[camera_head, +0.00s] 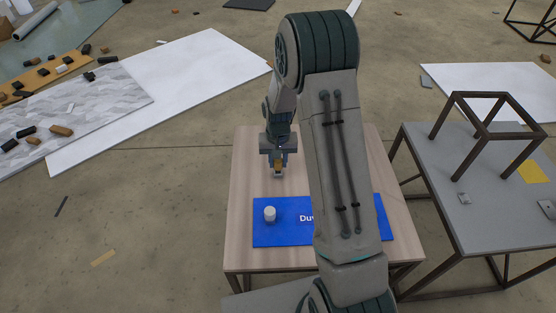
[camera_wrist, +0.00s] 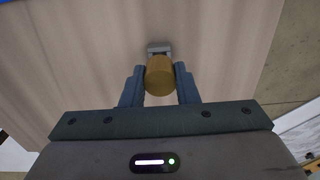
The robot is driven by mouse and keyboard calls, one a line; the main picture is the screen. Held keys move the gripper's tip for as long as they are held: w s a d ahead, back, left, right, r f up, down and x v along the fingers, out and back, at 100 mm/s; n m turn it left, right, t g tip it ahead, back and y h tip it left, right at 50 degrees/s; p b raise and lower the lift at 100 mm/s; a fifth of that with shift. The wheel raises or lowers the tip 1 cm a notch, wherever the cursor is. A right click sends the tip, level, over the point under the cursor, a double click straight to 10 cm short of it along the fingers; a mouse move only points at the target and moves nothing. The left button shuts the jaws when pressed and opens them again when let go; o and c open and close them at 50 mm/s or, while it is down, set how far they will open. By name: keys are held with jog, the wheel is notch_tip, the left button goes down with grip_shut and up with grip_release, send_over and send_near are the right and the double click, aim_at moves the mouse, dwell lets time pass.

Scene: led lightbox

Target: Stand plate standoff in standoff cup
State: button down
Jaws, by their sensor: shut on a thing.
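The plate standoff (camera_wrist: 160,78), a brass-coloured cylinder, is between the two fingers of my gripper (camera_wrist: 160,70), which is shut on it. In the head view my gripper (camera_head: 278,164) is over the back part of the wooden table, with the brass piece (camera_head: 278,163) at its tips. A small grey block (camera_wrist: 159,48) shows just beyond the standoff; I cannot tell whether they touch or whether this is the cup. A small white cylinder (camera_head: 270,214) stands upright on the blue mat, in front of my gripper; I cannot tell if it is hollow.
The blue mat (camera_head: 285,235) lies on the front of the wooden table (camera_head: 245,175), partly hidden by my arm. At right a grey table (camera_head: 420,150) holds a dark open frame (camera_head: 495,135). White panels and scattered small pieces lie on the floor at left.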

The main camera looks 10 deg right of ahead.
aim_at(278, 160)
jog(key=shift+f+b, duration=0.8)
jog(key=shift+f, duration=0.35)
jog(key=c, duration=1)
grip_release()
jog(key=shift+c, duration=0.2)
notch_tip(278, 160, up, 14)
jog(key=p, duration=0.2)
